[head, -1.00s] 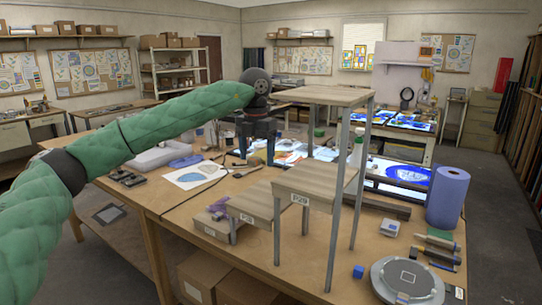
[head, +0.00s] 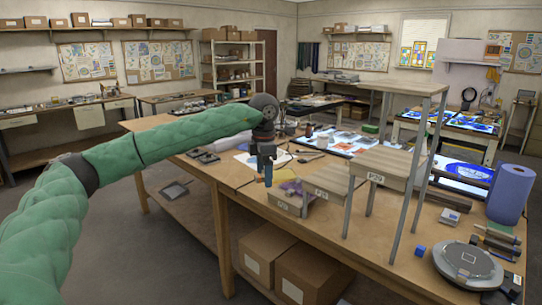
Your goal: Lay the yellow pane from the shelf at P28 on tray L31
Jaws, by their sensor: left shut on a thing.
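My left gripper (head: 267,163) points down above the left end of the stepped shelf. It is shut on a narrow blue thing (head: 268,176), mostly hidden by the fingers; I cannot tell what it is. The shelf has a high top board (head: 410,87), a step labelled P29 (head: 384,164), a lower step whose small label seems to read P28 (head: 327,179), and a lowest step (head: 283,204) with a purple thing (head: 293,189) at it. I see no yellow pane on these steps. I cannot make out a tray marked L31. My right gripper is out of view.
The shelf's tall post (head: 416,180) stands to the right. Cardboard boxes (head: 315,275) sit under the table.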

